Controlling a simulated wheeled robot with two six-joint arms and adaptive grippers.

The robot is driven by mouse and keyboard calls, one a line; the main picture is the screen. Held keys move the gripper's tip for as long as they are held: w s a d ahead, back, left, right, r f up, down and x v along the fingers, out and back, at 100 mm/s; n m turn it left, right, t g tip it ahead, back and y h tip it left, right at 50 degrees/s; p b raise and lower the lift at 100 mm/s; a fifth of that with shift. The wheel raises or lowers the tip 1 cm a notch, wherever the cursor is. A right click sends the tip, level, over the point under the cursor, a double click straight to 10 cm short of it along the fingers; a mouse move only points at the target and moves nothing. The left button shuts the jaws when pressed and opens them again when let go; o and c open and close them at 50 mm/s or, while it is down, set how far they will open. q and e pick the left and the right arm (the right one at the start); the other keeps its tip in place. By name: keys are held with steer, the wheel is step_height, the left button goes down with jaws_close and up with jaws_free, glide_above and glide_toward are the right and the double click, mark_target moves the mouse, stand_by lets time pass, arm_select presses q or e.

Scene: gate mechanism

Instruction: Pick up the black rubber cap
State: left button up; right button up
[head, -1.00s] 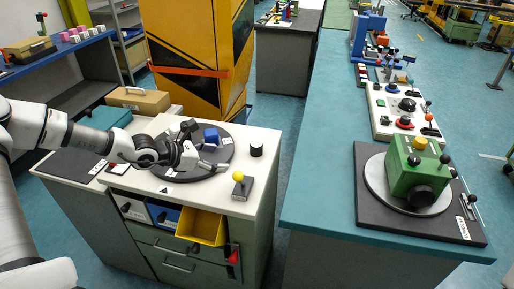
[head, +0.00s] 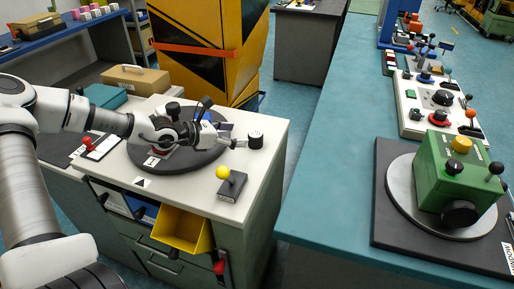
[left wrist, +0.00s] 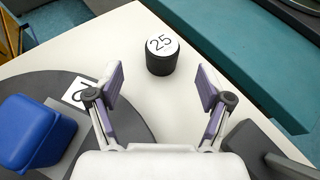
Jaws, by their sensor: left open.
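The black rubber cap (head: 255,140) is a short upright black cylinder near the right edge of the white cabinet top. In the left wrist view the cap (left wrist: 162,58) has a white top marked "25". My left gripper (head: 228,140) is open and empty, to the left of the cap in the head view. In the left wrist view its two fingers (left wrist: 161,92) are spread, and the cap stands ahead of them, apart from them and roughly centred. My right gripper is not in view.
A dark round turntable (head: 150,158) with a blue block (left wrist: 35,132) lies left of the cap. A grey block with a yellow ball (head: 223,172) stands nearer the front edge. An open yellow bin (head: 182,230) hangs below. A teal bench (head: 325,200) is across a gap.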

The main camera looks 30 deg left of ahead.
mark_target(254, 134)
arm_select(q)
steer(key=shift+w+d+f, duration=0.1)
steer(key=shift+w+f, duration=0.25)
steer(key=shift+w+d+f+b, duration=0.15)
steer(key=shift+w+d+b, duration=0.2)
steer(key=shift+w+d, duration=0.35)
steer(key=x, duration=0.5)
steer(key=shift+w, duration=0.1)
steer(key=shift+a+r, duration=0.1)
steer(key=shift+r, duration=0.15)
steer(key=shift+c, duration=1.1)
steer(key=c, duration=1)
